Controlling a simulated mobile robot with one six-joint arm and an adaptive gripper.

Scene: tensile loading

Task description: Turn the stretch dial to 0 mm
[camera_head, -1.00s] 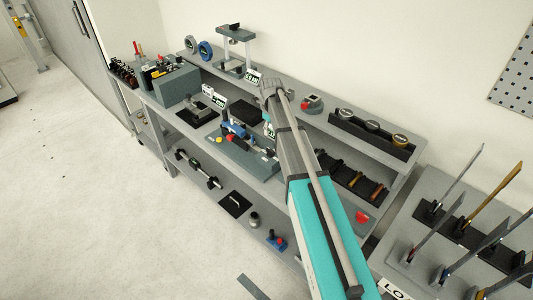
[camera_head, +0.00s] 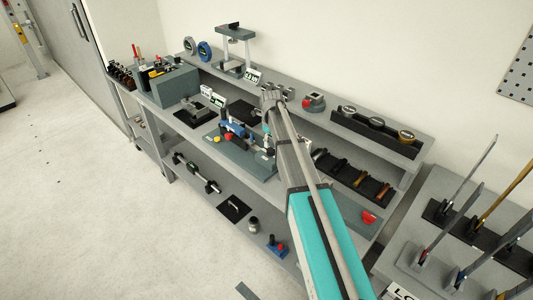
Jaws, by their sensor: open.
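A bench-top tester with blue and silver parts (camera_head: 236,129) stands on a grey base (camera_head: 235,157) at the middle of the bench. I cannot tell which part is the stretch dial; no scale is readable. My gripper (camera_head: 271,98) is at the far end of my arm, above and behind the tester's right side in the picture. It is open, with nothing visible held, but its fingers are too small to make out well. My arm hides part of the bench right of the tester.
A tall press-like stand (camera_head: 234,48) and two round gauges (camera_head: 197,49) stand on the upper shelf. A black rack (camera_head: 375,135) of round-topped pieces is right of my arm. Upright tools stand on a grey table (camera_head: 413,254) at the right. The floor at left is clear.

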